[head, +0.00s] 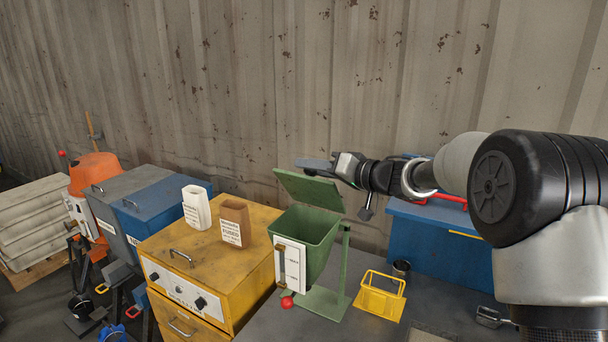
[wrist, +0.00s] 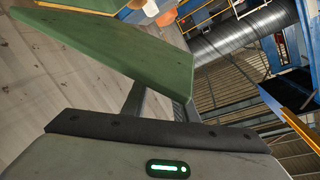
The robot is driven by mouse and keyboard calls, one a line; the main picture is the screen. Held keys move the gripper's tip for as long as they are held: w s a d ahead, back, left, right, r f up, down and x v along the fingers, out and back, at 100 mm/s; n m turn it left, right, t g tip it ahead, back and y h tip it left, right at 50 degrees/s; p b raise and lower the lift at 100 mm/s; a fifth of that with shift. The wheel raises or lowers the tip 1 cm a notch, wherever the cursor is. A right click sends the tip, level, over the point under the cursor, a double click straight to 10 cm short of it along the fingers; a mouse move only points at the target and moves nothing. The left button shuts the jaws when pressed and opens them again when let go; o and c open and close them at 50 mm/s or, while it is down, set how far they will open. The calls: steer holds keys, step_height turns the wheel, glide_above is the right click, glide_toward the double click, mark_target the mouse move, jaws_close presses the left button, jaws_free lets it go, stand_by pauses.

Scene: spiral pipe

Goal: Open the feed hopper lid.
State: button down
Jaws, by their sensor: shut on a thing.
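The green feed hopper (head: 312,233) stands on the dark bench in the head view. Its green lid (head: 308,190) is tilted up at the hopper's back, and the hopper mouth shows open below it. In the wrist view the lid (wrist: 110,52) is a green slab slanting across the upper left. My gripper (head: 334,172) reaches in from the right at the lid's upper right edge. It is shut on the lid; its fingers (wrist: 158,104) meet the lid's edge in the wrist view. The exact contact is partly hidden.
A yellow cabinet (head: 215,262) stands left of the hopper, with a white container (head: 196,208) and a brown one (head: 235,222) on top. A blue box (head: 440,245) and corrugated wall (head: 260,80) lie behind.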

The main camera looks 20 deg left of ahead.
steer(key=w+d+m+g, duration=0.1)
steer(key=w+m, duration=0.2)
steer(key=w, duration=0.4)
steer(key=shift+d+m+h, duration=0.2)
steer(key=shift+m+h, duration=0.1)
steer(key=shift+f, duration=0.25)
steer(key=c, duration=1.4)
jaws_free()
steer(key=shift+w, duration=0.2)
steer(key=shift+c, duration=0.2)
